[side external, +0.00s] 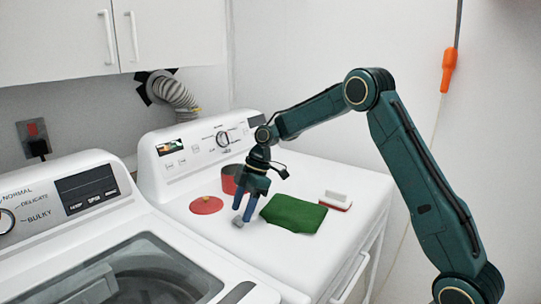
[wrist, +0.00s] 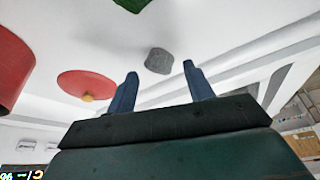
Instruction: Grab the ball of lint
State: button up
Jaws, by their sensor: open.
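The ball of lint (side external: 237,221) is a small grey lump on the white dryer top (side external: 285,247). In the wrist view the lint (wrist: 159,61) lies just beyond the fingertips, roughly midway between them. My gripper (side external: 242,215) points down with its two blue fingers apart, close above the lint. In the wrist view my gripper (wrist: 160,72) is open, with nothing between its fingers. I cannot tell whether a fingertip touches the lint.
A red lid (side external: 206,205) lies left of the gripper, and a red container (side external: 230,180) stands behind it. A green folded cloth (side external: 294,214) lies close at right, with a white-and-red brush (side external: 336,200) beyond it. A washer (side external: 120,260) stands at front left.

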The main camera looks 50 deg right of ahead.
jog(key=shift+x, duration=1.2)
jog(key=c, duration=1.1)
grip_shut()
